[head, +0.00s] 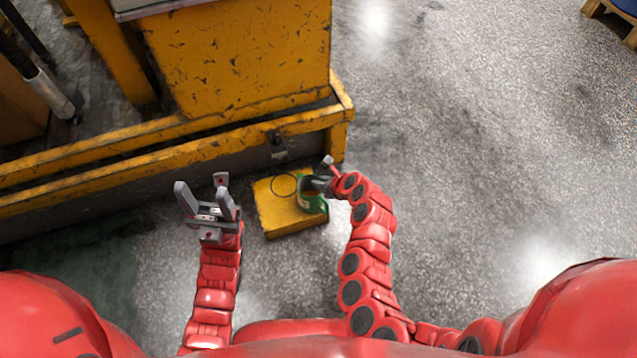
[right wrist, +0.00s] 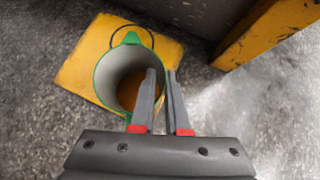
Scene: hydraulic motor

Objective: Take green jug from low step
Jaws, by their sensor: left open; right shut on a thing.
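The green jug (head: 313,200) stands on the low yellow step (head: 277,222) in the head view, partly hidden by my right gripper (head: 322,183). In the right wrist view the jug (right wrist: 103,92) shows from above, with a green rim, a pale inside wall and brownish contents or bottom. A thin dark hoop lies beside its spout. My right gripper (right wrist: 158,82) is shut on the jug's wall, one finger inside the rim and one outside. My left gripper (head: 203,190) is open and empty, to the left of the step.
A worn yellow metal frame (head: 170,150) with a large yellow block (head: 240,60) stands just behind the step. The grey speckled floor (head: 480,150) is open to the right. A wooden pallet (head: 610,15) shows at the far right corner.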

